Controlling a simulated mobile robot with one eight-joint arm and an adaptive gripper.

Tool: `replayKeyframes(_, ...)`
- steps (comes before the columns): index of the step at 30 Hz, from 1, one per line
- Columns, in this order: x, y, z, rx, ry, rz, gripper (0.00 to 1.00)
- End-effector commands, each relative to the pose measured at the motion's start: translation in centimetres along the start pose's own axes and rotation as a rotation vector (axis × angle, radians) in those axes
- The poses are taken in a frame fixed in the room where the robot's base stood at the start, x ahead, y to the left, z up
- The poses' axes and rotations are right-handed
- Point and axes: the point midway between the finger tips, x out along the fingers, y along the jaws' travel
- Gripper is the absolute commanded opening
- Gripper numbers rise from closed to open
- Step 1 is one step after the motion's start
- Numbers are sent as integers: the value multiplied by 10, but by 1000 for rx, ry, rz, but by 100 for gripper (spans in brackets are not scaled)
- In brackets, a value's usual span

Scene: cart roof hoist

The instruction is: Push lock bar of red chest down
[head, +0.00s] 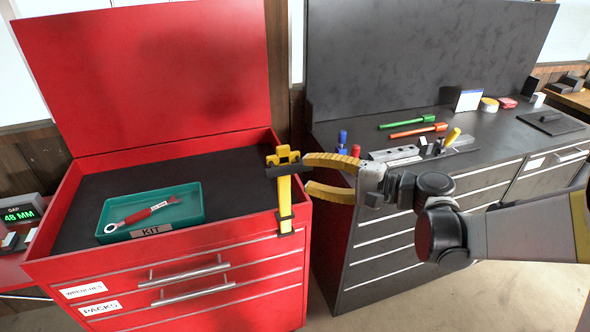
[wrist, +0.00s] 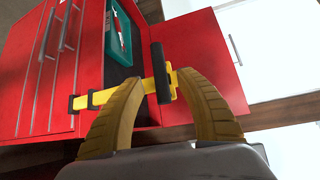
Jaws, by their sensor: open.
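The red chest (head: 200,262) stands at the left with its lid up. Its yellow lock bar (head: 285,192) stands upright at the front right corner, passing through a black bracket. A black cross handle and a yellow block top it, above the chest's rim. My gripper (head: 306,175) is open just right of the bar's upper part, its two yellow fingers pointing at it. In the wrist view the bar (wrist: 103,97) runs sideways, and its black handle (wrist: 159,73) shows between my fingertips (wrist: 161,78). I cannot tell whether a finger touches the bar.
A teal tray (head: 190,200) marked KIT, holding a red-handled wrench (head: 146,213), sits in the chest's top. A dark tool bench (head: 410,205) stands to the right with pens, blocks and tape. A narrow floor gap separates the two.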

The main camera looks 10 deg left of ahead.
Motion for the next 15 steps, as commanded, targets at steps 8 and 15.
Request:
replayKeyframes(8,49,2,0,-1,-1,2,43)
replayKeyframes(15,62,0,0,-1,1,1,43)
